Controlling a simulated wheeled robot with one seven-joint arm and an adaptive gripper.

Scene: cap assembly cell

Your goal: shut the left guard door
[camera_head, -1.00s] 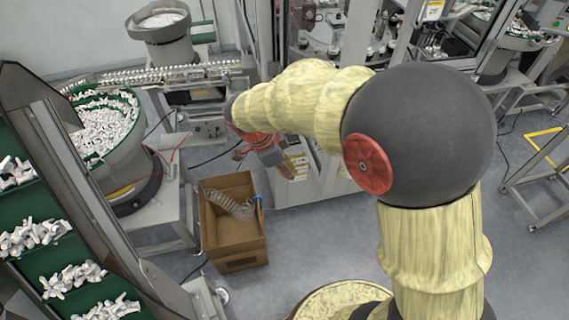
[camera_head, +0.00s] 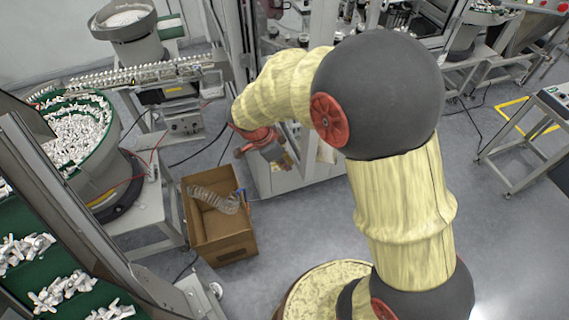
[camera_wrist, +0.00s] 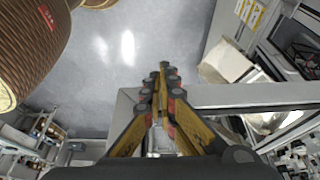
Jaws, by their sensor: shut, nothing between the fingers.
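The assembly machine (camera_head: 335,185) stands behind my arm, with grey posts and clear guard panels. A clear panel in a grey frame (camera_head: 411,20) shows at its right. I cannot make out the left guard door for certain; my arm covers much of the machine front. My gripper (camera_head: 284,163) is low at the machine's left front, its fingertips small and partly hidden. In the wrist view my gripper (camera_wrist: 161,72) has its fingers shut together and empty. A grey frame bar (camera_wrist: 250,96) runs right from beside the fingers; contact cannot be told.
A cardboard box (camera_head: 226,246) with a coiled hose stands on the floor left of my gripper. Bowl feeders (camera_head: 125,30) and a green conveyor (camera_head: 30,275) fill the left side. A small grey table (camera_head: 535,150) stands at right. Floor between machine and table is clear.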

